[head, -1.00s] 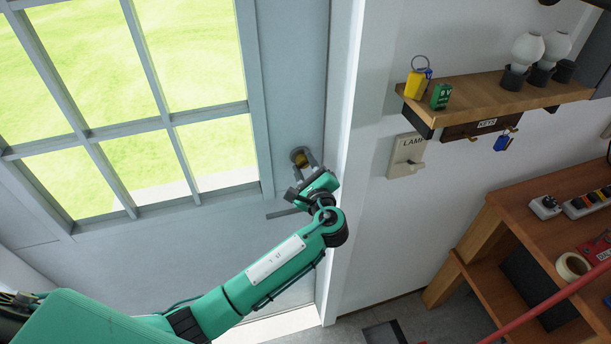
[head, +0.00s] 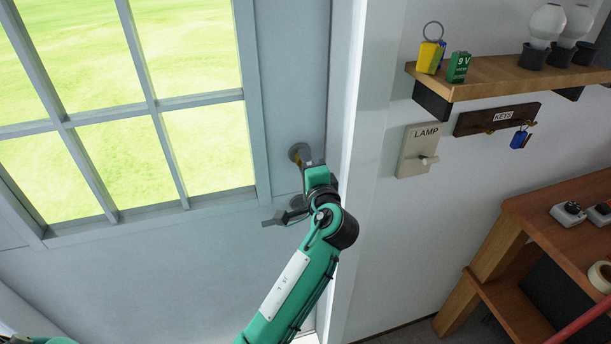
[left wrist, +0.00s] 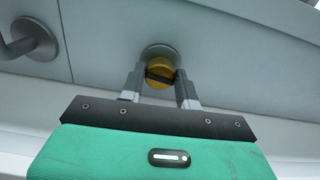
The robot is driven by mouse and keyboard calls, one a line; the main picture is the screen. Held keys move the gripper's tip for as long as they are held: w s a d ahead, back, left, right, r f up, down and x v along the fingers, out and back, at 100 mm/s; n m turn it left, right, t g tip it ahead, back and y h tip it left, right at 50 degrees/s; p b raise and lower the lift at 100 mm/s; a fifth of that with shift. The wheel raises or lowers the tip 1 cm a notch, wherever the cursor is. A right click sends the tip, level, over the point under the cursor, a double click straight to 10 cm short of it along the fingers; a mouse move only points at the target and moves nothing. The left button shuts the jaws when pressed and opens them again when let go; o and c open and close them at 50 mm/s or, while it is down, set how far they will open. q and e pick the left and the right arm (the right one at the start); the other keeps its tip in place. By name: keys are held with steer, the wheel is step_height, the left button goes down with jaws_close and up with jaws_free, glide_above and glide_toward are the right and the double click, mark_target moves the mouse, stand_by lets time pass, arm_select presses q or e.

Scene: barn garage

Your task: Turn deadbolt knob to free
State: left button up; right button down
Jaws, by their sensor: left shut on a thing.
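The deadbolt knob (left wrist: 160,71) is a yellow-brass round knob with a dark bar across its face, set on a round grey plate on the pale blue-grey door (head: 150,270). My left gripper (left wrist: 159,78) has one finger on each side of the knob and is shut on it. In the head view my left gripper (head: 303,163) reaches up to the knob from below and hides most of it. A grey lever handle (left wrist: 28,40) is at the upper left in the left wrist view. My right gripper is not in view.
The white door frame (head: 344,150) stands close to the right of my gripper. Beyond it are a lamp switch (head: 414,152), a shelf (head: 500,74), a key rack (head: 500,118) and a wooden bench (head: 550,225). The door has a large paned window (head: 90,110).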

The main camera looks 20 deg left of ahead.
arm_select(q)
steer(key=shift+f+n+b, duration=0.1)
steer(key=shift+n+b, duration=0.7)
steer(key=shift+n, duration=0.1)
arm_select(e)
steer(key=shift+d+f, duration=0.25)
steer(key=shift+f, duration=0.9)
arm_select(q)
steer(key=o, duration=1)
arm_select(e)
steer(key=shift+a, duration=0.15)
